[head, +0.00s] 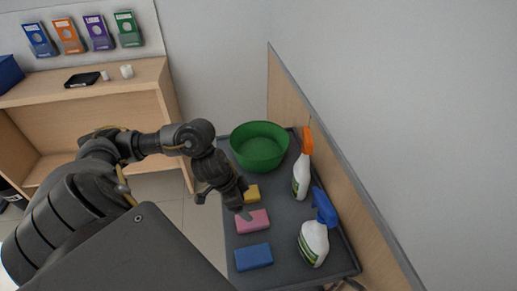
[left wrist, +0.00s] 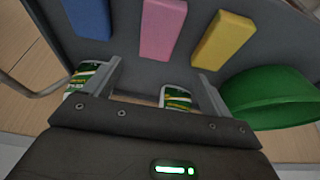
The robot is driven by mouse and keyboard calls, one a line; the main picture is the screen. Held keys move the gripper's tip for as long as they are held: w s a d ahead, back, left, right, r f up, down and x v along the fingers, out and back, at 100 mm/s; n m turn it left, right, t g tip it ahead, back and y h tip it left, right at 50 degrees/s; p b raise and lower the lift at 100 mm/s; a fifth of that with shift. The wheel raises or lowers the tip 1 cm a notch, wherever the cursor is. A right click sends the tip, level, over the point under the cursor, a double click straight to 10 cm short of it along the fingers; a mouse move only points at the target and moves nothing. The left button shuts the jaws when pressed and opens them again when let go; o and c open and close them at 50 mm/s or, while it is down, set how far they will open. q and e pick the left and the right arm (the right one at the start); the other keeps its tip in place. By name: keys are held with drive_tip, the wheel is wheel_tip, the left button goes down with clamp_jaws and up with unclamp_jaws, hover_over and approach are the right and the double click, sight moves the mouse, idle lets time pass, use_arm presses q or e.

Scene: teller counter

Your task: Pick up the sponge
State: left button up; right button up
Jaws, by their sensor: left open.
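Three sponge-like blocks lie in a row on a dark grey cart top: a yellow sponge (head: 252,194), a pink sponge (head: 252,221) and a blue sponge (head: 253,257). In the left wrist view the blue sponge (left wrist: 90,17), pink sponge (left wrist: 160,30) and yellow sponge (left wrist: 224,42) lie beyond the fingers. My left gripper (head: 226,206) is open and empty at the cart's left side, close to the pink and yellow sponges. It partly covers the yellow one in the head view. The left gripper (left wrist: 161,72) also shows its spread fingers in the wrist view. My right gripper is not in view.
A green bowl (head: 259,148) stands at the cart's far end. An orange-topped spray bottle (head: 301,178) and a blue-topped one (head: 314,242) stand along its right side. A wooden panel (head: 338,170) borders the cart (head: 284,247) on the right. A wooden desk (head: 110,118) stands back left.

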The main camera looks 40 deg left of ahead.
sight(260, 221)
use_arm(q)
drive_tip(key=f, duration=0.3)
drive_tip(key=shift+s+d+b, duration=0.2)
drive_tip(key=shift+b, duration=0.1)
drive_tip(key=shift+x, duration=1.15)
drive_tip(key=shift+w+a, duration=0.1)
drive_tip(key=shift+w, duration=0.1)
drive_tip(key=shift+f, duration=0.2)
drive_tip(key=x, duration=0.4)
drive_tip(key=shift+s+d+f+b, duration=0.2)
drive_tip(key=shift+f+b, duration=0.2)
drive_tip(key=shift+f, duration=0.05)
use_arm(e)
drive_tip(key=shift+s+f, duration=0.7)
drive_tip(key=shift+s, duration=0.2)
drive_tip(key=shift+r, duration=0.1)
use_arm(q)
drive_tip(key=c, duration=1)
drive_tip(key=shift+c, duration=0.2)
